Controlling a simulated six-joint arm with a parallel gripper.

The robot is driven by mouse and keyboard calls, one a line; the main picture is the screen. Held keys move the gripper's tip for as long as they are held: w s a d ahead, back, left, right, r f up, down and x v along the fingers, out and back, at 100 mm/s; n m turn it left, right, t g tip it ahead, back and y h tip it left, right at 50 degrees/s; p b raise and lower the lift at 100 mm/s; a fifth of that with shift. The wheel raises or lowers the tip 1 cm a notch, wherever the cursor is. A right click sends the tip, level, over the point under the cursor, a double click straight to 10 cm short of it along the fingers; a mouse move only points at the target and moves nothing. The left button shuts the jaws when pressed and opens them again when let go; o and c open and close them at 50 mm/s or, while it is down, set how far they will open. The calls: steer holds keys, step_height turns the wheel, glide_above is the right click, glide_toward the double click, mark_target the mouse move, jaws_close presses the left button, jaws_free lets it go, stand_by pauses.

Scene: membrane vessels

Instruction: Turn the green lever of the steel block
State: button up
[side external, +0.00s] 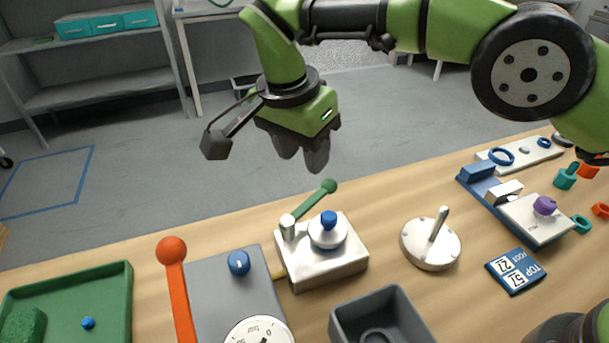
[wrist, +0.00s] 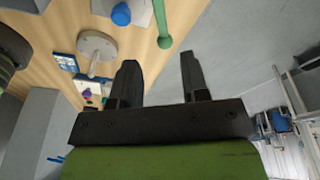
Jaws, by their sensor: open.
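The steel block (side external: 327,262) sits on the wooden bench in the side view, with a blue-topped round knob (side external: 328,226) and a small metal post on it. Its green lever (side external: 311,203) slants up and right from the post to a round green ball. My gripper (side external: 302,163) hangs above and behind the block, apart from the lever, with nothing seen between its fingers. In the wrist view my gripper (wrist: 158,75) has its two fingers spread. The green lever (wrist: 161,22) shows beyond them near the top, and a corner of the steel block (wrist: 143,12) shows beside it.
An orange lever (side external: 177,290) with a ball top stands left of the block, near a grey plate with a gauge (side external: 259,333). A grey bin (side external: 382,311) is in front, and a round disc with a peg (side external: 430,243) stands right. A green tray (side external: 120,300) is far left.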

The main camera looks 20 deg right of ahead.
mark_target(315, 197)
steer(key=f, duration=0.3)
steer(key=d+f+y, duration=0.1)
steer(key=f, duration=0.2)
steer(key=w+d+f+y, duration=0.1)
steer(key=f, duration=0.2)
steer(key=shift+w+d+f+g, duration=0.1)
steer(key=shift+d+f+g, duration=0.15)
steer(key=shift+g, duration=0.15)
steer(key=shift+r, duration=0.1)
jaws_close()
